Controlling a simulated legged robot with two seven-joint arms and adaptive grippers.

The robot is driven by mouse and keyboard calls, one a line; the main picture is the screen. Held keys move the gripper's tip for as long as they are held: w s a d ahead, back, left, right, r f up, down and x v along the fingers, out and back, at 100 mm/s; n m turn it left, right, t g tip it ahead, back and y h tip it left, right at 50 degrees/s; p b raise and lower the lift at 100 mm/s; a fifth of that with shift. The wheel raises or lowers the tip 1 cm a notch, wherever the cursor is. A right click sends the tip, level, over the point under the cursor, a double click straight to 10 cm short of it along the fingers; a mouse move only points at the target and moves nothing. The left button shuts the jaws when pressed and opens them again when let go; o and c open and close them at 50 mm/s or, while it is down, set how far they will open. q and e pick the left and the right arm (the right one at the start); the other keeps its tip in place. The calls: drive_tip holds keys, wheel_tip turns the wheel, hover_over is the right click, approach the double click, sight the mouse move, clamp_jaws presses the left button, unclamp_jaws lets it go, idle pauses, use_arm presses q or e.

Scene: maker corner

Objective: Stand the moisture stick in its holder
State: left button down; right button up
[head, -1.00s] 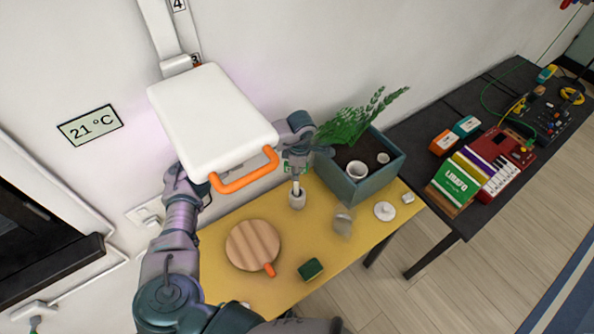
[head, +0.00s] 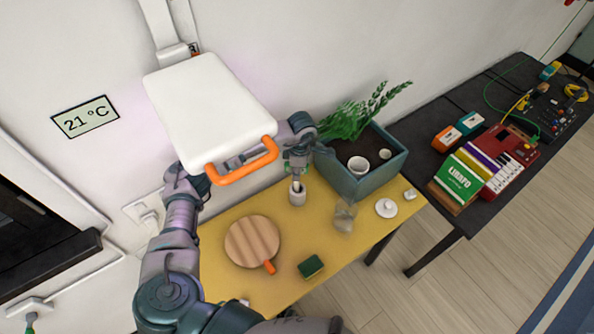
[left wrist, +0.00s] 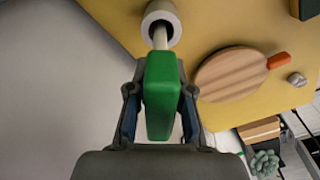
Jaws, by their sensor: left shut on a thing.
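The moisture stick has a green handle (left wrist: 162,95) and a pale probe (left wrist: 160,38). My left gripper (head: 298,170) is shut on the green handle, one finger on each side in the left wrist view. The holder (head: 297,199) is a small whitish cup on the yellow table, directly below the gripper; it also shows in the left wrist view (left wrist: 174,17). The probe points down into the mouth of the holder. Its tip is hidden, so I cannot tell how deep it sits. My right gripper is not in view.
On the yellow table (head: 225,285) lie a round wooden board (head: 252,242) and a green sponge (head: 311,267). A clear glass (head: 344,216) and a white lid-like disc (head: 386,208) stand right. A planter (head: 375,187) is close right of my gripper; a white lamp-like panel (head: 205,110) hangs above.

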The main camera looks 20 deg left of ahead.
use_arm(q)
drive_tip(key=shift+f+b, duration=0.5)
drive_tip(key=shift+f, duration=0.3)
drive_tip(key=c, duration=1)
unclamp_jaws()
drive_tip(key=o, duration=0.6)
drive_tip(key=shift+o, duration=0.2)
drive_tip(key=shift+r+p, duration=2.65)
drive_tip(key=shift+r, duration=1.9)
